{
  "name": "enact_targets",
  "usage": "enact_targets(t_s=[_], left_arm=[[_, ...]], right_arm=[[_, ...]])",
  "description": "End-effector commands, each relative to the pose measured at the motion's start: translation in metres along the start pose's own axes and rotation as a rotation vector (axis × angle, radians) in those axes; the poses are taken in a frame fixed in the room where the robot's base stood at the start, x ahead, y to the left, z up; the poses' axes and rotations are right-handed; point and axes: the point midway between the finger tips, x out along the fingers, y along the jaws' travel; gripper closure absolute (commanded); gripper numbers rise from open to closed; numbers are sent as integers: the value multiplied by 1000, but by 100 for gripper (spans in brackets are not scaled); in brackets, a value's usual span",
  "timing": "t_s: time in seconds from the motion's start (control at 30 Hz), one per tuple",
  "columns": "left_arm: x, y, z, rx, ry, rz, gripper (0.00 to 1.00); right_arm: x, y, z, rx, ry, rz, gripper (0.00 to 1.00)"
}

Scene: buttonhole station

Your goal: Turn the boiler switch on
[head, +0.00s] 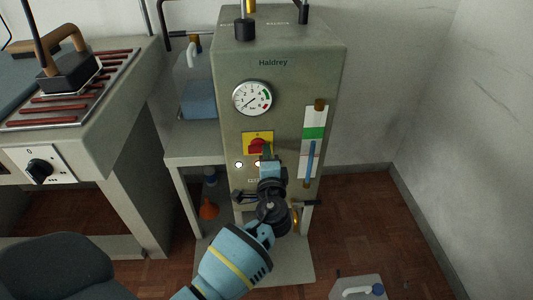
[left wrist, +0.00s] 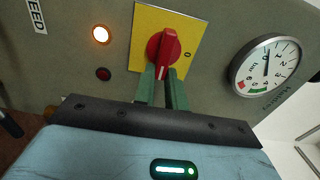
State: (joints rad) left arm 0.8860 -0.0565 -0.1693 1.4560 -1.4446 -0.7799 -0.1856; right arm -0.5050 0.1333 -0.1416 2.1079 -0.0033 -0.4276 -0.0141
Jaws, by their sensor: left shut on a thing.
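The boiler switch is a red rotary knob (head: 256,146) on a yellow plate (head: 249,136) on the front of the grey boiler (head: 232,70). In the left wrist view the red knob (left wrist: 163,46) has a white line on its grip, and a "0" is printed on the yellow plate (left wrist: 150,20) beside it. My left gripper (head: 266,155) is at the switch. Its green fingers (left wrist: 164,82) are shut on the knob's grip, one on either side. My right gripper is not in view.
A pressure gauge (head: 253,97) sits above the switch and a sight glass (head: 313,146) to its right. In the left wrist view one lamp (left wrist: 101,34) glows and another (left wrist: 103,74) is dark red. An ironing table (head: 90,110) stands at left.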

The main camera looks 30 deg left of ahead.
Motion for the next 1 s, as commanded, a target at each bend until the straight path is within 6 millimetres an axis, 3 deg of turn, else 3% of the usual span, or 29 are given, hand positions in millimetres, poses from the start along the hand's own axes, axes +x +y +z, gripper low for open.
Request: enact_targets(t_s=[0.53,0.57,0.7,1.0], left_arm=[[-1,2,0,29,0,2,100],[-1,2,0,28,0,2,86],[0,2,0,27,0,2,68],[-1,1,0,25,0,1,65]], right_arm=[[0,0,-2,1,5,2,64],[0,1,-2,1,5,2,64],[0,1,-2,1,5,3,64],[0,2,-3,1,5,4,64]])
